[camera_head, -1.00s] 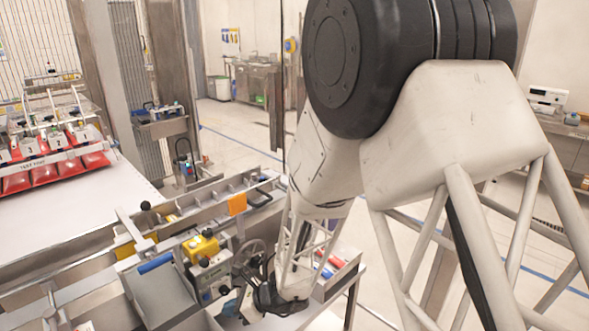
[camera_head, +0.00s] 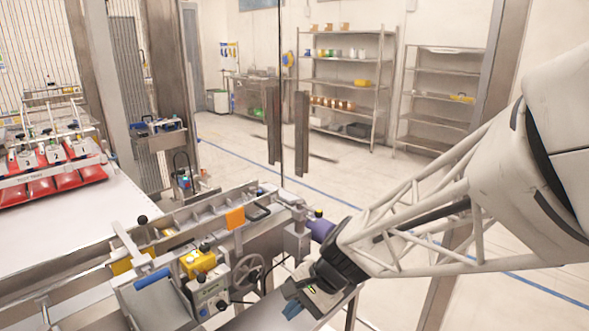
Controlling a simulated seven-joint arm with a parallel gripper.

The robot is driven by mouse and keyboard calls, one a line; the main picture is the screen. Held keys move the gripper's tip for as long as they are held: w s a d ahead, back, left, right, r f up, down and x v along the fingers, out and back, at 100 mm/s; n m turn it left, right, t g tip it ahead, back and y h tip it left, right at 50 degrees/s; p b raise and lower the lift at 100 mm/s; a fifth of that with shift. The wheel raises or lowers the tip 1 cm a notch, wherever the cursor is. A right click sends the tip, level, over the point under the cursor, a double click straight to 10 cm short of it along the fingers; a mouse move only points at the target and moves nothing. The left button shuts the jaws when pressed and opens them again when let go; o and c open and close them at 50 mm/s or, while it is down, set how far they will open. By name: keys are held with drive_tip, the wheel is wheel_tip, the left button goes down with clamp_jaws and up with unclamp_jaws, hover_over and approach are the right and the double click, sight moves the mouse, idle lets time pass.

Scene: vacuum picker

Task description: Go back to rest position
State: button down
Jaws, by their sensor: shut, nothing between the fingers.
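My arm comes in from the right edge of the head view and slopes down to the left. My gripper (camera_head: 291,309) is at its lower end, with small blue fingertips pointing down-left. It is shut, and no object shows in it. It is over the front right end of the workbench, to the right of the yellow-topped control box (camera_head: 208,282) and the grey handwheel (camera_head: 248,270). The gripper looks apart from both. Whether the fingertips touch the surface below cannot be told.
A metal rail with an orange tag (camera_head: 235,218) and a black handle (camera_head: 257,212) runs along the bench behind the gripper. A white table (camera_head: 70,228) with red packs (camera_head: 62,178) is at left. Shelves (camera_head: 350,85) stand far back.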

drive_tip(key=s+d+r+n+t+h, duration=0.1)
drive_tip(key=s+d+r+n+h, duration=0.2)
drive_tip(key=d, duration=0.6)
drive_tip(key=s+d+r+n+t+h, duration=0.2)
drive_tip(key=s+d+r+n+h, duration=0.2)
drive_tip(key=s+d+r, duration=0.3)
drive_tip(key=s+d, duration=0.2)
drive_tip(key=shift+s+d+h, duration=0.15)
drive_tip(key=shift+d+h, duration=0.15)
drive_tip(key=shift+d, duration=0.05)
